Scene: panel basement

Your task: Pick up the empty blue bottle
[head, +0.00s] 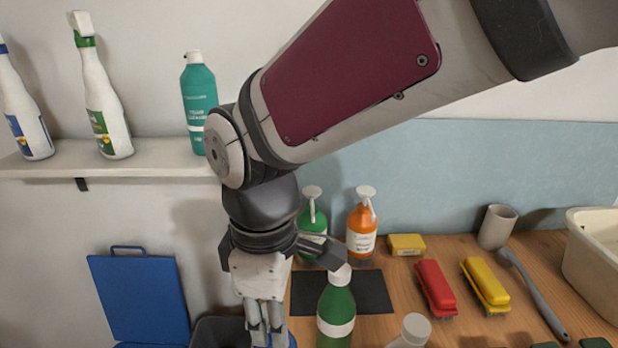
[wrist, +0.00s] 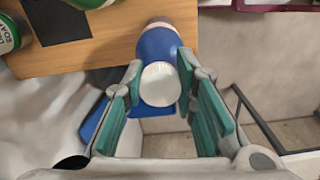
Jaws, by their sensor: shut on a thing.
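The blue bottle with a white cap (wrist: 157,43) is between the fingertips of my gripper (wrist: 160,72) in the wrist view, seen from its cap end. My gripper is shut on it, one finger at each side. In the head view my gripper (head: 265,322) points down at the bottom edge, left of the green bottle. Only a little blue shows by its fingers there; most of the bottle is hidden or out of frame.
A green bottle with a white cap (head: 336,312) stands close right of my gripper. Green and orange pump bottles (head: 361,232), red and yellow brushes (head: 435,288) and a grey cup (head: 497,227) are on the wooden counter (head: 405,272). A dark bin (head: 214,332) is lower left.

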